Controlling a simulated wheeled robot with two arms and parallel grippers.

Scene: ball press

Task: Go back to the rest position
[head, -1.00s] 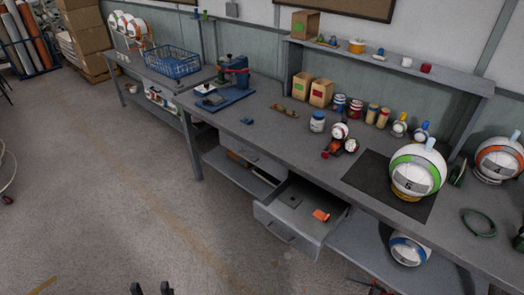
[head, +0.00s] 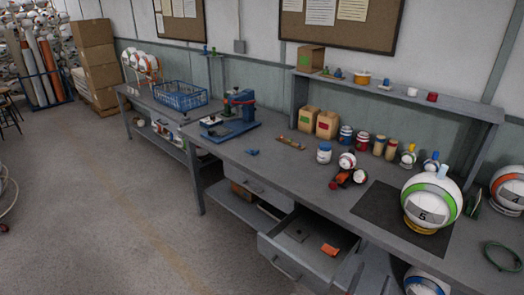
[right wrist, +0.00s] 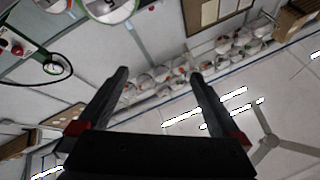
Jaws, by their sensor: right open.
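My right gripper (right wrist: 158,73) is open and empty in the right wrist view, with its two dark fingers well apart. Nothing is between them, and they point away from the workbench towards the room. I cannot make out the right gripper clearly in the head view. My left gripper is not in view. The grey workbench (head: 300,178) runs along the wall in the head view. A white and green ball (head: 428,205) sits on the dark mat (head: 375,208) on it.
The drawer (head: 290,260) under the bench stands open with an orange item (head: 329,250) inside. A blue press (head: 235,115) and blue basket (head: 180,96) stand farther left. A shelf (head: 400,92) is fixed above the bench. The floor (head: 120,220) at left is clear.

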